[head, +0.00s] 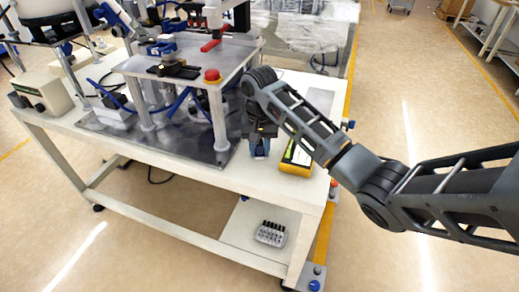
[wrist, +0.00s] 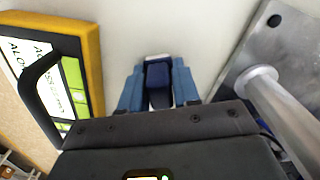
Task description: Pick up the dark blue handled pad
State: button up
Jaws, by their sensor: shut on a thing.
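The dark blue handled pad (wrist: 158,84) is between the two blue fingers of my gripper (wrist: 158,92) in the wrist view. My gripper is shut on it, and the palm hides its near part. In the head view my gripper (head: 260,150) points down at the front right part of the white table (head: 270,181). I cannot tell whether the pad touches the tabletop.
A yellow device (head: 297,159) with a black handle stands close to the right of my gripper. A metal plate with posts (head: 218,125) and a raised platform is on the left. A small grey rack (head: 270,233) sits on the lower shelf.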

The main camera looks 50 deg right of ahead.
jog(key=shift+r, duration=0.15)
grip_shut()
jog(key=shift+r, duration=0.6)
jog(key=r, duration=0.3)
jog(key=shift+s+d+r, duration=0.2)
jog(key=shift+s+d, duration=0.1)
jog(key=shift+d, duration=0.05)
jog(key=s+d+r+p, duration=0.2)
jog(key=s+d+p, duration=0.1)
jog(key=s+d+r+p, duration=0.3)
jog(key=shift+s+d+r, duration=0.25)
jog(key=shift+r, duration=0.05)
jog(key=shift+s+d+r+p, duration=0.3)
jog(key=shift+s+d+p, duration=0.1)
jog(key=shift+s+d, duration=0.15)
